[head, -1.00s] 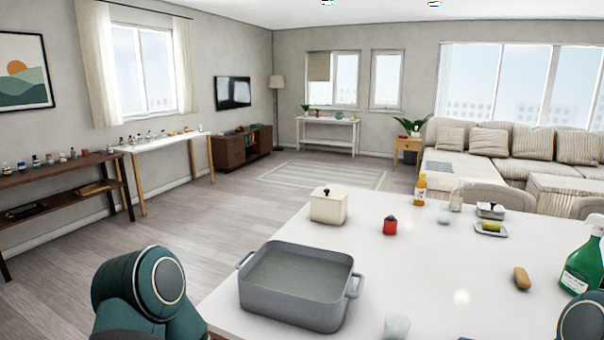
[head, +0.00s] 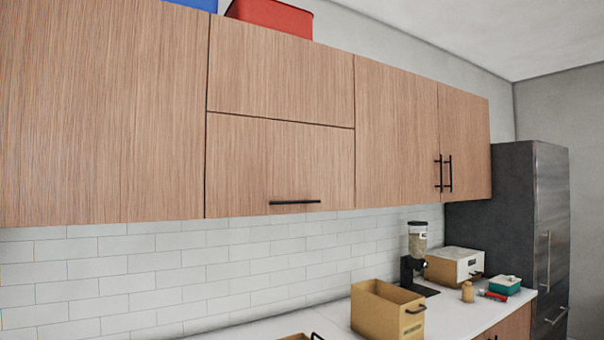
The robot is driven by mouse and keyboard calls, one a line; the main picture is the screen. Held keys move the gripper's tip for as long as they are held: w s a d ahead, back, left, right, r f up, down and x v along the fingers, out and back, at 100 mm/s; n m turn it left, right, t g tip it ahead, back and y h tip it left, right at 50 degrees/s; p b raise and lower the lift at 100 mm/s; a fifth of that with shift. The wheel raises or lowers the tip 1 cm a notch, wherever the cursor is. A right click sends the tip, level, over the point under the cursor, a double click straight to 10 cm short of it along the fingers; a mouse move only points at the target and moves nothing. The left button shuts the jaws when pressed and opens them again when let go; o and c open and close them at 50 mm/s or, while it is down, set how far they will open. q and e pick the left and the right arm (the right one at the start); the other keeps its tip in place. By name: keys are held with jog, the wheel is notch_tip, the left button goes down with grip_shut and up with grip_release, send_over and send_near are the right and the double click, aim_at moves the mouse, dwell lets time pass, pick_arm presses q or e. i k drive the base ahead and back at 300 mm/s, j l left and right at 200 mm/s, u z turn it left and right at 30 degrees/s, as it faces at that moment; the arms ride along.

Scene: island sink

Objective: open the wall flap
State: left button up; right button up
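The wall flap (head: 278,165) is a wood-grain panel in the row of wall cabinets, in the middle of the head view. It sits flush and closed under a fixed upper panel (head: 283,70). Its black horizontal bar handle (head: 295,202) is at its lower edge. Neither of my grippers is in view, so I cannot see whether they are open or shut.
Below, a white counter (head: 462,318) holds an open tan bin (head: 385,311), a dispenser (head: 417,247), a white-fronted box (head: 455,266) and a small green container (head: 504,285). A dark fridge (head: 525,225) stands at the right. A red box (head: 268,15) and a blue box sit on the cabinets.

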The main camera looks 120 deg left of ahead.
aim_at(254, 166)
jog(key=u, duration=4.05)
jog(key=i+l+u, duration=0.1)
jog(key=i+l, duration=0.35)
jog(key=l, duration=0.25)
jog(key=i+l+u, duration=0.15)
jog(key=i+l, duration=0.25)
jog(key=l, duration=0.3)
jog(key=u, duration=0.05)
